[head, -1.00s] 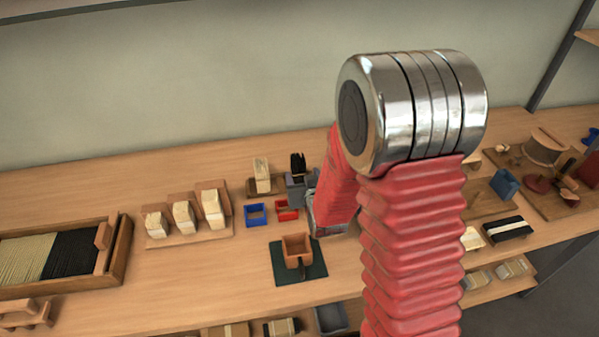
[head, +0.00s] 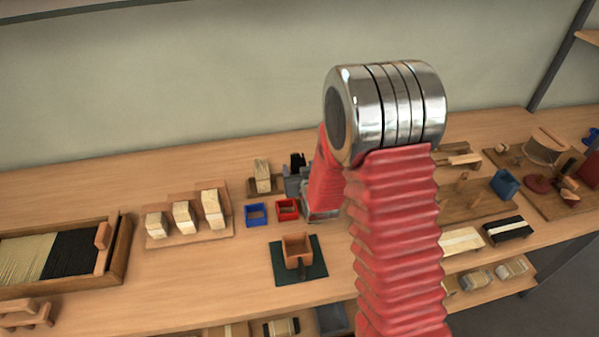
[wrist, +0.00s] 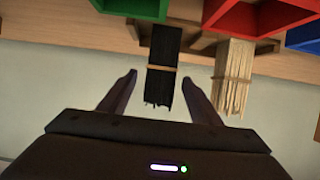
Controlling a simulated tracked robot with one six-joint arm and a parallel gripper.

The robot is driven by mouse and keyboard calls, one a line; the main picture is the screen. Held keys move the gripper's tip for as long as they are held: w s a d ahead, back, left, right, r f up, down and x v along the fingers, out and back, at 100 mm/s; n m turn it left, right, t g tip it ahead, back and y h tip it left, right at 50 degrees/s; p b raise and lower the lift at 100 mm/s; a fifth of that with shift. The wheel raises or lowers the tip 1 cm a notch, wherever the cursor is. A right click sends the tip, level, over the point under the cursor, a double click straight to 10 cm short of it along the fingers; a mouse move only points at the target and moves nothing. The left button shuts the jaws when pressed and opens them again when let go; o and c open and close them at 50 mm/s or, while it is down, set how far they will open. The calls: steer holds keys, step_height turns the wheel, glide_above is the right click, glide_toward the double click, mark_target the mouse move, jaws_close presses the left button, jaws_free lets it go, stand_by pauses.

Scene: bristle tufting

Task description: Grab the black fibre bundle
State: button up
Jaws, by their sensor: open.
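The black fibre bundle (wrist: 164,60) hangs in the wrist view from the wooden holder, which appears upside down at the top, with a tan band around it. In the head view the bundle (head: 298,160) stands behind my arm, with only its upper part showing. My gripper (wrist: 159,77) is open, with one finger on each side of the bundle's free end in the wrist view. A gap shows on both sides; I cannot tell how deep the bundle sits between the fingers.
A pale fibre bundle (wrist: 233,72) stands close beside the black one, near my right-hand finger in the wrist view. Green (wrist: 130,8), red (wrist: 260,14) and blue (wrist: 305,37) trays are near. A brown cup (head: 296,250) on a dark mat stands in front.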

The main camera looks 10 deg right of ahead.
steer(key=shift+x, duration=1.25)
steer(key=shift+c, duration=0.2)
steer(key=c, duration=1.1)
steer(key=shift+c, duration=0.2)
steer(key=shift+r, duration=5)
